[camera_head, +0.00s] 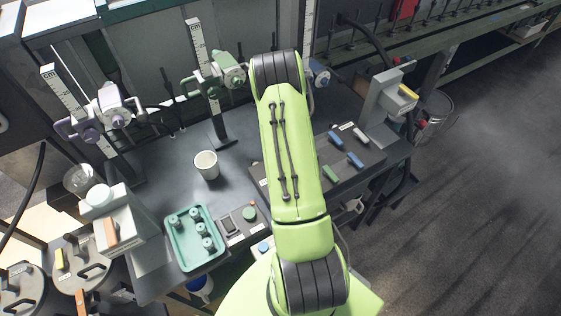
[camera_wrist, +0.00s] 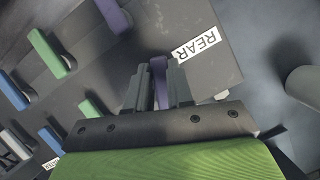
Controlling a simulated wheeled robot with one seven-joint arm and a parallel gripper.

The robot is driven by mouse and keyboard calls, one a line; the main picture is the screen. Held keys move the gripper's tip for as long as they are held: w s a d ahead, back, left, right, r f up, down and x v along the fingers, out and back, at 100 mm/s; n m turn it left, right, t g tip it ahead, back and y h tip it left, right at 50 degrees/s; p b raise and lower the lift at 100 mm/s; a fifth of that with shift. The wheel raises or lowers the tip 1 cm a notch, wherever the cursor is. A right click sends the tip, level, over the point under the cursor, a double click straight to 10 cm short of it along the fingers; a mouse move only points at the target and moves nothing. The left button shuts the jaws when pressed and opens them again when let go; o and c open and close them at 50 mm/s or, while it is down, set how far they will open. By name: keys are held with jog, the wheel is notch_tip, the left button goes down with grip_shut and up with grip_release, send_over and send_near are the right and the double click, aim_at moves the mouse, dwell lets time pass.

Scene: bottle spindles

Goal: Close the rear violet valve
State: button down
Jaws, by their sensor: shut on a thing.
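The violet valve handle (camera_wrist: 158,82) stands beside the white REAR label (camera_wrist: 196,47) in the wrist view. My gripper (camera_wrist: 158,85) is shut on this violet handle, with one finger on each side of it. The lower part of the handle is hidden by my gripper. In the head view my green arm covers the gripper and whatever it holds. A second violet handle (camera_wrist: 113,15) shows at the top of the wrist view, apart from my fingers.
Green (camera_wrist: 47,53) and blue handles (camera_wrist: 98,113) stand left of my gripper. In the head view, the dark valve panel (camera_head: 372,160) lies right of my arm. A white cup (camera_head: 206,165) and a green tray (camera_head: 180,255) stand on the bench to its left.

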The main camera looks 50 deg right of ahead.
jog(key=shift+s+d+n+g+h, duration=0.15)
jog(key=shift+n+h, duration=0.1)
jog(key=shift+n, duration=0.45)
jog(key=shift+w+d+n+g+h, duration=0.15)
jog(key=shift+n+h, duration=0.15)
jog(key=shift+n, duration=0.4)
jog(key=shift+s+d+n+h, duration=0.15)
jog(key=shift+n+h, duration=0.1)
jog(key=shift+n, duration=0.45)
jog(key=c, duration=1)
grip_release()
jog(key=p+v, duration=0.1)
jog(key=v, duration=1.4)
jog(key=shift+r, duration=0.35)
jog(key=shift+d, duration=0.1)
